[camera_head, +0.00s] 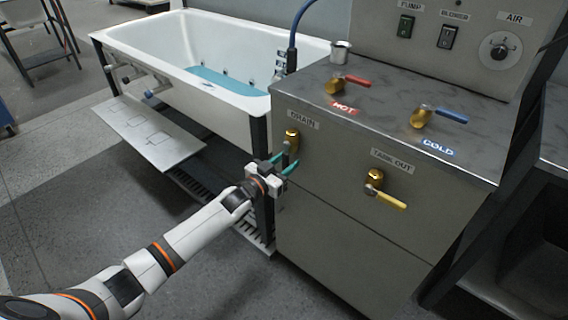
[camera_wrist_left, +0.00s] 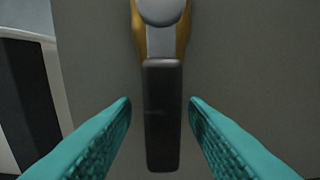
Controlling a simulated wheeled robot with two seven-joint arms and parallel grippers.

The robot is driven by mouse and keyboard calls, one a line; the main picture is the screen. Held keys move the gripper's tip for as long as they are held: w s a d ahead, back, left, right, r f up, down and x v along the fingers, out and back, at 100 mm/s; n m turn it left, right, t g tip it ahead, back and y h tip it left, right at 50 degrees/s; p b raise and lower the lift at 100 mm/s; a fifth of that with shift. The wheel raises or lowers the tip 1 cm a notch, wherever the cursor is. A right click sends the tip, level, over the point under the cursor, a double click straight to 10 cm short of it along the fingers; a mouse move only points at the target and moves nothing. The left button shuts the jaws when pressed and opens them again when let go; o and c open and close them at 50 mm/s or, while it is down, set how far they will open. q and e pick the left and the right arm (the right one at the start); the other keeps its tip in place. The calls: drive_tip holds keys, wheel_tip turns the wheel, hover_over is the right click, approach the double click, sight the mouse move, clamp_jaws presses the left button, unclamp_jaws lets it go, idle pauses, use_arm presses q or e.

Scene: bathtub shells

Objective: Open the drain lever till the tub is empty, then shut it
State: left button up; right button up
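The drain valve (camera_head: 292,136) is brass and sits under the DRAIN label on the front of the steel cabinet. Its lever has a dark handle (camera_wrist_left: 162,115) that hangs straight down in the left wrist view. My left gripper (camera_head: 285,164) is at the lever. Its teal fingers (camera_wrist_left: 160,108) stand open, one on each side of the handle, with a gap on both sides. The white tub (camera_head: 140,43) stands behind at the left, with blue water (camera_head: 226,80) in its bottom. My right gripper is not in view.
On the cabinet top (camera_head: 385,110) are a red HOT lever (camera_head: 352,81), a blue COLD lever (camera_head: 450,115) and a metal cup (camera_head: 341,52). A yellow TANK OUT lever (camera_head: 388,198) is on the front, right of the drain valve. A pale panel (camera_head: 150,130) lies beside the tub.

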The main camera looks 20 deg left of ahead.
use_arm(q)
drive_tip(key=shift+s+a, duration=0.15)
drive_tip(key=shift+s, duration=0.4)
drive_tip(key=p+v, duration=0.1)
drive_tip(key=v, duration=1)
drive_tip(key=shift+p, duration=0.35)
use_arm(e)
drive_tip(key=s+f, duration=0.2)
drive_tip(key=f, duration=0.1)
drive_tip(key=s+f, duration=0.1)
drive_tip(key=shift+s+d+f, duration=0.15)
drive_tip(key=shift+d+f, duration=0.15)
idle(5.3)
